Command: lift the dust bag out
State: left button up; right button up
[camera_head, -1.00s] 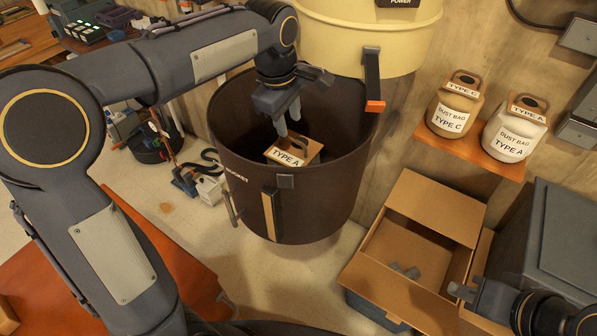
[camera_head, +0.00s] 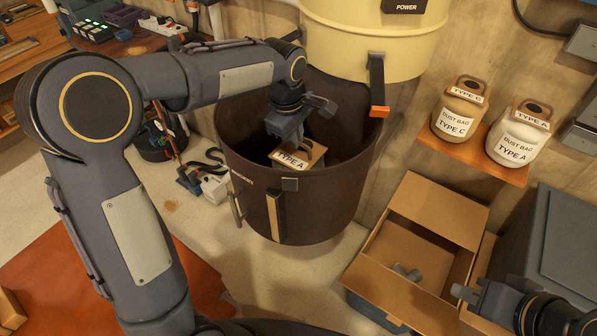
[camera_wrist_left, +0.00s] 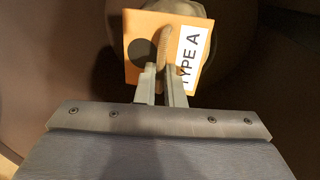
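The dust bag sits inside the dark brown bin (camera_head: 330,205). Its tan card collar (camera_head: 318,152) with a white TYPE A label shows, and the bag body is mostly hidden below. My left gripper (camera_head: 297,138) reaches down into the bin over the collar. In the left wrist view the collar (camera_wrist_left: 140,75) has a dark round hole and a tan handle loop (camera_wrist_left: 163,45). The left fingers (camera_wrist_left: 162,85) are close together with the handle's near end between their tips; they look shut on it. My right gripper (camera_head: 465,292) is by the cardboard box, its fingers unclear.
The cream POWER housing (camera_head: 375,45) with an orange-tipped latch (camera_head: 378,90) overhangs the bin's back. An open cardboard box (camera_head: 425,210) stands at right. TYPE C (camera_head: 460,108) and TYPE A (camera_head: 517,133) dust bags stand on a wooden shelf (camera_head: 470,157).

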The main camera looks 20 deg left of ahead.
pick_arm(q)
jog(key=shift+r, duration=0.2)
grip_shut()
jog(key=shift+w+r, duration=0.1)
jog(key=shift+r, duration=0.5)
notch_tip(320, 180, up, 26)
jog(key=p, duration=0.3)
jog(key=shift+r+p, duration=0.25)
jog(key=shift+p, duration=0.05)
